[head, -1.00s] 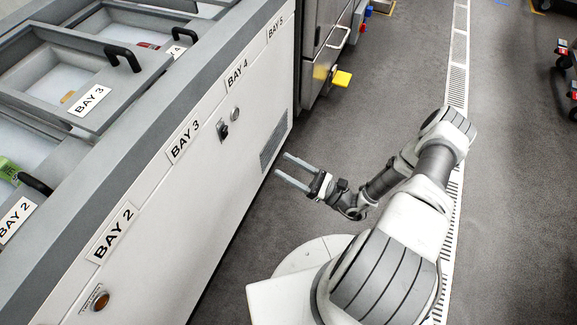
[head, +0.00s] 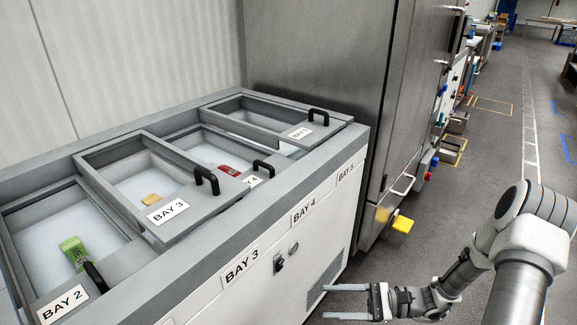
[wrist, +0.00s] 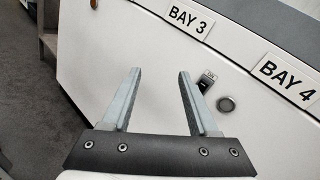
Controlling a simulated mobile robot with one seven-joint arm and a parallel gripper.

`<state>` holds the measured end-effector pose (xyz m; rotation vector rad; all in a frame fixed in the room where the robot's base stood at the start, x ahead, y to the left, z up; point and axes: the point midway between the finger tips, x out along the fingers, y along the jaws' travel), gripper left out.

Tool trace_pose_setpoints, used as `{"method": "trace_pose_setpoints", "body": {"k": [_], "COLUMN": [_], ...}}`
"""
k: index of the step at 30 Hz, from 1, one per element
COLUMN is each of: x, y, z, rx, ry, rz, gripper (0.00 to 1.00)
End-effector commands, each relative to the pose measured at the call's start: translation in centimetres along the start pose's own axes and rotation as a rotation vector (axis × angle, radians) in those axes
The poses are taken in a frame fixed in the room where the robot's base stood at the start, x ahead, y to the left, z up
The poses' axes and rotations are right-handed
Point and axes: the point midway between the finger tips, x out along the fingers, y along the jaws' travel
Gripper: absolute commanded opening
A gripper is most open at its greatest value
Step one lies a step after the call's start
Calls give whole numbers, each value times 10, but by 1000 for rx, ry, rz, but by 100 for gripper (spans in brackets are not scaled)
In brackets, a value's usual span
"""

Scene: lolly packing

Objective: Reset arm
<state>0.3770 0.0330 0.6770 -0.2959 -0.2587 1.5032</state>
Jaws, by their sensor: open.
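My gripper (head: 352,301) is at the lower right of the head view, in front of the white freezer front. Its two grey fingers point left toward the freezer (head: 318,238) and are apart, with nothing between them. The wrist view also shows the open gripper (wrist: 159,72), facing the white panel with the BAY 3 label (wrist: 188,20) and the BAY 4 label (wrist: 287,79). My arm is folded at the right of the head view.
The freezer bays hold a green pack (head: 74,250), a tan item (head: 153,199) and a red pack (head: 229,170). The aisle floor (head: 480,150) at the right is mostly clear.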

Motion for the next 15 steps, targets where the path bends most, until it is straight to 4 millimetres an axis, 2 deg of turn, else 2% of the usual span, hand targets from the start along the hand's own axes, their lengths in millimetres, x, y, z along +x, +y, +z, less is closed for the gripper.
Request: {"method": "trace_pose_setpoints", "body": {"k": [3, 15], "x": [2, 2], "y": [-1, 6], "z": [24, 94], "rx": [-68, -301], "ry": [73, 330], "rz": [141, 547], "gripper": [60, 60]}}
